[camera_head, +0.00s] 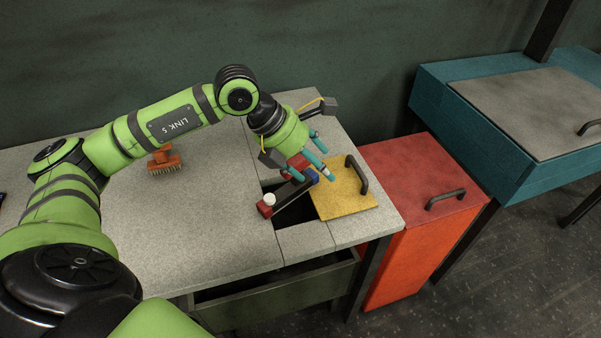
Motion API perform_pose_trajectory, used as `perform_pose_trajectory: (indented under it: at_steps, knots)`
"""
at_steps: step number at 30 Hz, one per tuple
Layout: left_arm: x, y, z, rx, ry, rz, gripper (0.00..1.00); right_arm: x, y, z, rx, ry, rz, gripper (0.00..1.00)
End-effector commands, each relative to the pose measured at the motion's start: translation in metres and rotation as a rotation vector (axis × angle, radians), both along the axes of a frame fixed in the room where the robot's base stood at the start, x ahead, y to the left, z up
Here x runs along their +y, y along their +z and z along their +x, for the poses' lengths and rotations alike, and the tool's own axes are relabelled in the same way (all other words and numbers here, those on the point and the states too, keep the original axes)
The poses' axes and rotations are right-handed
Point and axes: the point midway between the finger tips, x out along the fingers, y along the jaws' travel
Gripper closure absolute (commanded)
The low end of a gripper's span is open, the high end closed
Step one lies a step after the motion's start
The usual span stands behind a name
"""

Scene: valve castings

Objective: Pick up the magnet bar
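The magnet bar appears to be the dark bar (288,193) with a red block and a white knob at its near left end and a blue part at its far right end. It lies slantwise across a dark opening in the grey bench top. My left gripper (325,163) is above the bar's far right end. Its teal fingers look spread apart, with nothing seen between them. A red part (297,164) shows just under the gripper; whether it belongs to the bar is unclear. Contact with the bar cannot be made out. My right gripper is out of view.
A yellow lid (345,202) with a black handle lies right of the opening. An orange brush (164,160) sits left on the bench (215,220). A red bin (425,175) and a teal cabinet (480,125) stand right. A drawer (280,300) is below.

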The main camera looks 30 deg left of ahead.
Motion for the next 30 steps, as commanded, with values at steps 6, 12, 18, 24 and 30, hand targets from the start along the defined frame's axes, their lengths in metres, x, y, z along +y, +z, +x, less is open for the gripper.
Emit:
perform_pose_trajectory:
  at_steps: [6, 12, 18, 24, 30]
  knots:
    - [0.082, 0.004, 0.000, 0.043, 0.119, 0.280, 0.29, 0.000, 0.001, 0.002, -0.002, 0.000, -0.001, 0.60]
    - [0.086, -0.010, 0.004, 0.053, 0.126, 0.299, 0.29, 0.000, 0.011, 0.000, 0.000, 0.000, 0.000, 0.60]
    - [0.085, -0.035, 0.010, 0.055, 0.125, 0.296, 0.29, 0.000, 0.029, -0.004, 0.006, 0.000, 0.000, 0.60]
    - [0.082, -0.059, 0.019, 0.050, 0.125, 0.296, 0.29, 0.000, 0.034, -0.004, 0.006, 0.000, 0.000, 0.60]
    - [0.081, -0.063, 0.020, 0.047, 0.124, 0.297, 0.29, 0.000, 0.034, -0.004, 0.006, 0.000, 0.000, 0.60]
